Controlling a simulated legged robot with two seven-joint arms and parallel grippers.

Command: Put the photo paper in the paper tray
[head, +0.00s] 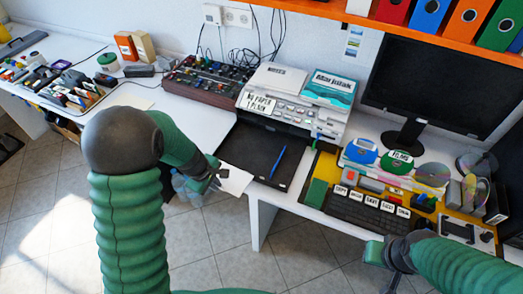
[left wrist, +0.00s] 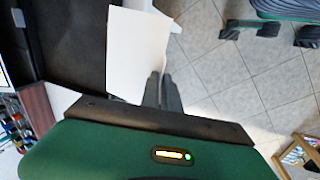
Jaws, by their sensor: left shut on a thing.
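The photo paper (head: 235,179) is a plain white sheet. My left gripper (head: 213,185) is shut on it in the head view, at the front edge of the desk and left of the black paper tray (head: 262,160). The paper (left wrist: 137,52) also shows in the left wrist view, held at the fingers (left wrist: 160,88), with the dark tray (left wrist: 60,40) beside it. A blue pen (head: 277,162) lies in the tray. The tray sits in front of the white printer (head: 290,105). My right gripper (head: 393,280) is at the lower right, away from the tray; its fingers are unclear.
A label on the printer reads "NO PAPER 1 PLAIN". A mixer (head: 208,78) stands left of the printer. A keyboard (head: 370,213), discs and a monitor (head: 435,85) fill the desk to the right. A clear bottle (head: 186,188) shows beside my left gripper.

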